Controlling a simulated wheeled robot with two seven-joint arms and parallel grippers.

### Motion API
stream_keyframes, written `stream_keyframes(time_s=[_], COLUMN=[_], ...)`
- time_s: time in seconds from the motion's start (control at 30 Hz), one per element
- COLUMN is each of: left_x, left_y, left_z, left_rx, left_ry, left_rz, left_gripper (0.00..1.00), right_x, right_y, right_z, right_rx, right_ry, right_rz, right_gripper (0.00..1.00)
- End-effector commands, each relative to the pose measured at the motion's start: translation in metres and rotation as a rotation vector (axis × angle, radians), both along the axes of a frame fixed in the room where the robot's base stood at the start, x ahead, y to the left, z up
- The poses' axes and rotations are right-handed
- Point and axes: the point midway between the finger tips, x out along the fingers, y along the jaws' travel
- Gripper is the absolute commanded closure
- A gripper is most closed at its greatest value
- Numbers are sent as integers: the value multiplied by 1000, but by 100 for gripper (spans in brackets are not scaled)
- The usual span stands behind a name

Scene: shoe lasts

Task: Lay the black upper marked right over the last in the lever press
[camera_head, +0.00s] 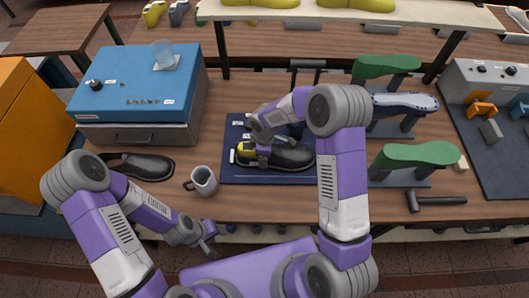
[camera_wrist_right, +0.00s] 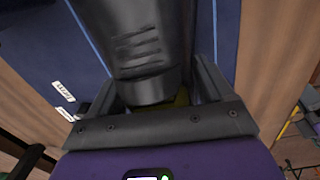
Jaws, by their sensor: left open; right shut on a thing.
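The lever press has a dark blue base (camera_head: 232,172) in the middle of the table. A black upper (camera_head: 290,156) lies along it, with yellow of the last (camera_head: 245,150) showing at its left end. My right gripper (camera_head: 263,157) is at the upper's left part. In the right wrist view its fingers stand on both sides of the black upper (camera_wrist_right: 145,50), shut on it; a little yellow shows below its edge. How far the upper covers the last is partly hidden. The right marking cannot be read. My left gripper (camera_head: 208,246) is open and empty near the front edge.
Another black upper (camera_head: 147,167) lies at the left, before a blue-topped box (camera_head: 135,85). A grey mug (camera_head: 203,181) stands between it and the press. Green lasts (camera_head: 415,155) on stands and a hammer (camera_head: 435,200) are at the right.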

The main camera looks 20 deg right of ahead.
Motion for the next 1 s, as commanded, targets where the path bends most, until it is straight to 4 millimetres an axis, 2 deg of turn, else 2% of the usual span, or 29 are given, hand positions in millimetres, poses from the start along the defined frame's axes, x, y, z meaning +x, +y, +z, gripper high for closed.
stream_keyframes(time_s=[0.83,0.87,0.97,1.0], left_x=[0,0,0,0], left_y=[0,0,0,0], left_z=[-7,-7,-7,-7], left_rx=[0,0,0,0], left_ry=[0,0,0,0], left_rz=[0,0,0,0], left_gripper=[57,57,57,57], right_x=[0,0,0,0], right_y=[0,0,0,0], right_z=[-8,-8,-8,-8], right_rx=[0,0,0,0], right_ry=[0,0,0,0], right_rz=[0,0,0,0], right_gripper=[52,17,1,0])
